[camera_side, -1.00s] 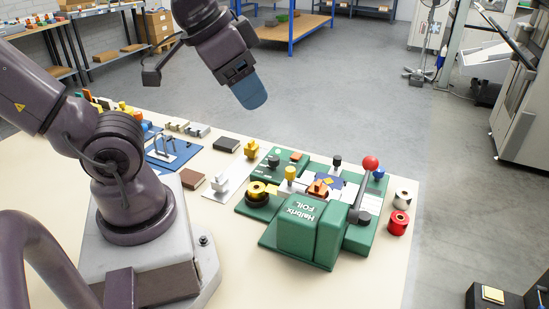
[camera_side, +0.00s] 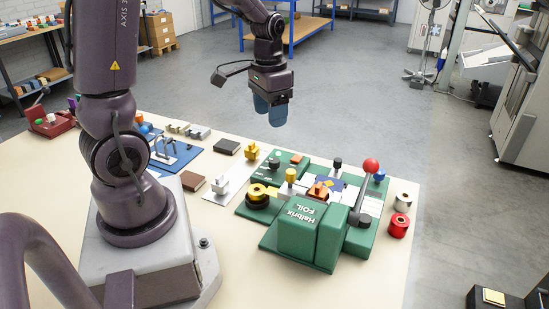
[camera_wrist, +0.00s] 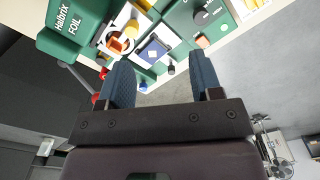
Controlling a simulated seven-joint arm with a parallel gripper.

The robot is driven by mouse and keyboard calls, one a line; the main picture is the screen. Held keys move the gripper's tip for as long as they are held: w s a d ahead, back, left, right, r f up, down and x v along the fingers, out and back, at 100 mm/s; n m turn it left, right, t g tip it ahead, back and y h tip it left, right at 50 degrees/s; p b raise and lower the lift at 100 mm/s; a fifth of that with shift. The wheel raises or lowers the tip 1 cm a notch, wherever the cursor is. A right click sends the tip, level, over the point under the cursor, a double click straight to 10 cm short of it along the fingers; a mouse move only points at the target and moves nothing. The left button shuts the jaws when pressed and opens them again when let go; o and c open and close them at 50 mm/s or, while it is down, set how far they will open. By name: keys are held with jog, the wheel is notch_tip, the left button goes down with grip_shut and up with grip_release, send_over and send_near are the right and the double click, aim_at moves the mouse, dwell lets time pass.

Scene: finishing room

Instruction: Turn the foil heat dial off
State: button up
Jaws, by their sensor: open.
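The green foil machine (camera_side: 310,236), lettered "Halbrix FOIL", stands on the cream table. At its back left is a panel (camera_side: 268,172) with a black round knob (camera_side: 273,161) and an orange button beside it. The knob also shows in the wrist view (camera_wrist: 201,18); it may be the heat dial, but its markings are too small to read. My gripper (camera_side: 270,112), with blue fingers, points down, well above and behind the panel. In the wrist view the fingers (camera_wrist: 160,66) are apart and empty.
A lever with a red ball (camera_side: 371,164) rises on the machine's right. Yellow (camera_side: 291,174), black (camera_side: 338,161) and blue (camera_side: 379,174) knobs stand up from it. Silver (camera_side: 403,196) and red (camera_side: 398,225) rolls stand at right.

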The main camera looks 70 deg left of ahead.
jog(key=m, duration=0.1)
send_over(275, 160)
jog(key=s+d, duration=0.3)
notch_tip(275, 160, down, 5)
jog(key=w+a+m, duration=0.3)
jog(key=m, duration=0.1)
notch_tip(275, 160, down, 14)
jog(key=shift+r, duration=0.15)
jog(key=c, duration=0.9)
